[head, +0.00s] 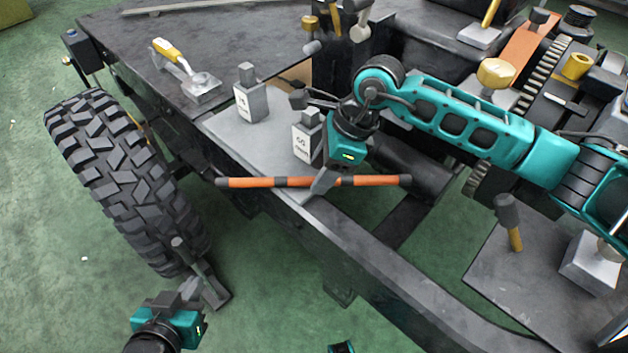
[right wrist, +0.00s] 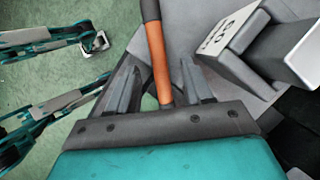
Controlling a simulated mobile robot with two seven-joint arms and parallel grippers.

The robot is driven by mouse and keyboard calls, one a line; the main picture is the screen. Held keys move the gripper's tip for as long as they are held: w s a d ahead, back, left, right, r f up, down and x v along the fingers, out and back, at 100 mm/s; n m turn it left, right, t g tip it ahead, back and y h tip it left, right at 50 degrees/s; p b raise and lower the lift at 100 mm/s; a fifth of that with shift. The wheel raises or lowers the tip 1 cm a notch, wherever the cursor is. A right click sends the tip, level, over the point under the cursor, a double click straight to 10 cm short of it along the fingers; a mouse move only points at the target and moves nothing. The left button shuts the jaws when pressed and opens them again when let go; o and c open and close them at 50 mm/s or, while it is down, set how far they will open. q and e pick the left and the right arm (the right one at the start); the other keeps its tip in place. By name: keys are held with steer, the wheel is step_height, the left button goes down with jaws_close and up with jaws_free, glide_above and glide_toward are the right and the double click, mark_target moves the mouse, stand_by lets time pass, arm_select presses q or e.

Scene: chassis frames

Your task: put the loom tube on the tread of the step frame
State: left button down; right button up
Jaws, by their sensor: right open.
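The loom tube (head: 275,182) is a thin orange rod with dark bands and dark ends. It lies level across the front of a grey plate and the dark frame rail. My right gripper (head: 322,183) is at its middle, and the right wrist view shows the tube (right wrist: 158,60) between the two spread fingers (right wrist: 160,88), not clamped. My left gripper (head: 205,275) is low beside the tyre, away from the tube, holding nothing visible.
A big tyre (head: 125,180) is at left. A yellow-handled tool (head: 180,68) lies behind. A hammer (head: 510,222) is on a dark plate at right.

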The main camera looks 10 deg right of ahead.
steer(key=shift+a+f, duration=0.25)
steer(key=shift+f, duration=0.3)
steer(key=shift+c, duration=0.3)
steer(key=shift+r, duration=0.1)
jaws_close()
